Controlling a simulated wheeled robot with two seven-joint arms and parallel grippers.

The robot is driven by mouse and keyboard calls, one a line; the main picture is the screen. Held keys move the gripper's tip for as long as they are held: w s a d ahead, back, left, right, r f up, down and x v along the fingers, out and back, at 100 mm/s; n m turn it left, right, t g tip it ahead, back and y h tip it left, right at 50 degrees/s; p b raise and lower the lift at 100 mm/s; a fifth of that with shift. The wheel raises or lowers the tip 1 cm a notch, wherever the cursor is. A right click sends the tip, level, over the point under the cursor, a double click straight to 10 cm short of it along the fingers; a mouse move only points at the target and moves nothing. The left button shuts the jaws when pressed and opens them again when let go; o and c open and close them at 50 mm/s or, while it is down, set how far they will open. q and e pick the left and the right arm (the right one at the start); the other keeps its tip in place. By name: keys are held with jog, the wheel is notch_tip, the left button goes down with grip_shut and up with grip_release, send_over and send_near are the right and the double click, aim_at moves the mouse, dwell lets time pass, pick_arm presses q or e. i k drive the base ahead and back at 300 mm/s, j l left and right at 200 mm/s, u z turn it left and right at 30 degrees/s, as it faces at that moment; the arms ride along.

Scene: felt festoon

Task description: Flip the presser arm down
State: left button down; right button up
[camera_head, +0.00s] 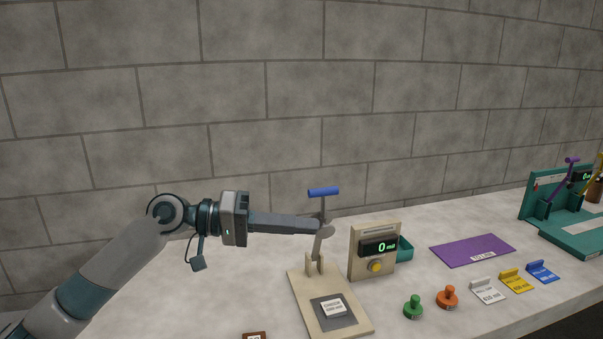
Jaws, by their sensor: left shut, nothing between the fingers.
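The presser arm (324,240) stands up from a beige base (299,294) on the table, with a blue crossbar handle (324,191) at its top. It looks nearly upright. A grey pad with a white labelled block (333,308) lies on the front of the base. My left gripper (316,226) reaches in from the left, pointing right, with its fingers shut and empty. Its tips are at the presser arm's upper link, below the blue handle; I cannot tell whether they touch it. My right gripper is not in view.
A beige display box (363,266) reading 0 stands right of the base, with a teal tray (404,249) behind. Green (413,307) and orange (447,298) knobs, several labelled cards and a purple mat (472,250) lie further right.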

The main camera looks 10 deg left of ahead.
aim_at(325, 231)
jog(key=i+j, duration=0.8)
jog(key=i+l, duration=0.05)
jog(key=i, duration=0.05)
